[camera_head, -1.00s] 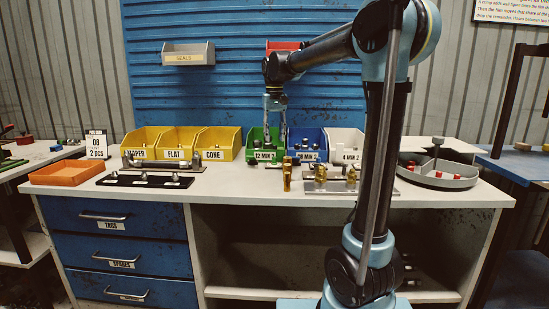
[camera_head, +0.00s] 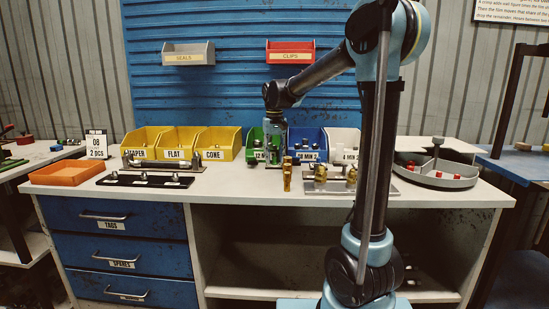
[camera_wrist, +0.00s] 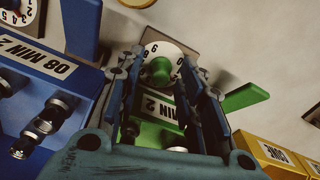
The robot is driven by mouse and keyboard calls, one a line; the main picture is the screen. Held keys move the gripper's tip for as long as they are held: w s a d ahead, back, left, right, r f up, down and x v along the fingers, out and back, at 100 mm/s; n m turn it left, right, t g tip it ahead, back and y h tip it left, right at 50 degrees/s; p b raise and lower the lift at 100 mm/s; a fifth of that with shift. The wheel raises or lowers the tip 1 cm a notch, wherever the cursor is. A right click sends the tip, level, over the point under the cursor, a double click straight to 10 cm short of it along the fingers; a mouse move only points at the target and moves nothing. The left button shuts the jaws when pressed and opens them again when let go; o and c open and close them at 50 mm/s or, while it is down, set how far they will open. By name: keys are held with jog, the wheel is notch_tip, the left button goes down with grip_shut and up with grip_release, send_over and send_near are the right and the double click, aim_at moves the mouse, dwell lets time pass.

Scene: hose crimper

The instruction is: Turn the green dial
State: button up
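The green dial (camera_wrist: 160,70) shows in the wrist view as a round green knob on a white face with numbers. It sits beside the green bin (camera_wrist: 155,135), whose label is partly hidden. My gripper (camera_wrist: 157,82) is open, one finger to each side of the dial in this view. I cannot tell whether the fingers touch the knob. In the head view my gripper (camera_head: 273,150) points down in front of the green bin, and the dial cannot be made out there.
The blue bin (camera_wrist: 50,75) with dark fittings stands beside the green one, with another dial (camera_wrist: 15,12) near it. A yellow bin (camera_wrist: 275,155) is on the other side. Brass fittings (camera_head: 287,175) stand on the bench in front. The red clips tray (camera_head: 290,52) hangs above.

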grip_shut()
jog(key=shift+n, duration=0.7)
jog(key=shift+o, duration=0.7)
grip_release()
jog(key=shift+r, duration=0.15)
